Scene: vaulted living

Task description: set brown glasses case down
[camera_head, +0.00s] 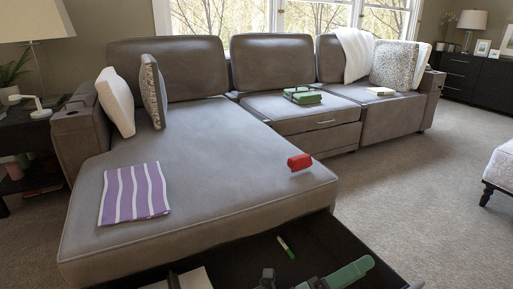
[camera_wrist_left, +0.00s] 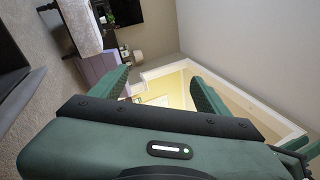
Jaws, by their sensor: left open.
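I cannot make out a brown glasses case in either view. My left gripper (camera_wrist_left: 160,76) is open in the left wrist view, its two green fingers spread with nothing between them. In the head view only part of the green and black left gripper (camera_head: 345,274) shows at the bottom edge, over the dark open compartment (camera_head: 345,250) in front of the chaise. My right gripper is not in view.
The grey sofa chaise (camera_head: 215,150) holds a purple striped cloth (camera_head: 134,193), a red object (camera_head: 300,162) and two cushions. Green stacked items (camera_head: 302,96) lie on the middle seat. A green-and-white marker (camera_head: 286,247) lies in the compartment.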

